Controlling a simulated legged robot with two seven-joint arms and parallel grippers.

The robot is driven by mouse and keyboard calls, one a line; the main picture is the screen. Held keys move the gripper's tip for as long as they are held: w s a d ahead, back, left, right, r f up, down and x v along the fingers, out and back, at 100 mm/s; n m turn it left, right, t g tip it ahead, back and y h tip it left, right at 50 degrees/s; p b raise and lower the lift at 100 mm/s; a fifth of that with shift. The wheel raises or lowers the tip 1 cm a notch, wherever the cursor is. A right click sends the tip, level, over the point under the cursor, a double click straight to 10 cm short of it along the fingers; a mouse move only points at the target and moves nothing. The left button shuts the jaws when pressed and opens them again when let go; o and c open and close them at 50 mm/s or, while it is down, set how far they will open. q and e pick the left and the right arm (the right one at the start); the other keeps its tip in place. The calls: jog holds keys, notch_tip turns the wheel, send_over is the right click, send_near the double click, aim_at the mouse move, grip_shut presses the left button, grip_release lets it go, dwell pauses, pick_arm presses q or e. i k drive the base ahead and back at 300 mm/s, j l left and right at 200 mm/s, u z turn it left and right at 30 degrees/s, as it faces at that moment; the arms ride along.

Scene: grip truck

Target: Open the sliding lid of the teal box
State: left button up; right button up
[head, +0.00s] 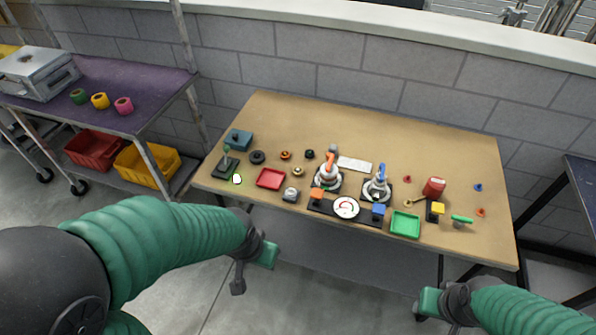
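The teal box (239,139) is small and sits near the left end of the wooden table (420,135). Its top looks dark, and at this size I cannot tell how far its lid is slid. My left gripper (254,270) hangs in front of the table's front edge, below and well apart from the box. Its fingers look spread, with nothing between them. My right gripper (427,302) is low at the bottom right, also in front of the table; its finger gap is not clear.
A dark stand with a green stick (226,164) stands just in front of the teal box. The back of the table is clear. A purple-topped cart (130,85) stands left.

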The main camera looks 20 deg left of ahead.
aim_at(240, 138)
jog(key=u, duration=0.35)
jog(key=i+j+u, duration=0.1)
jog(key=u, duration=0.2)
jog(key=i+u, duration=0.1)
jog(key=u, duration=0.25)
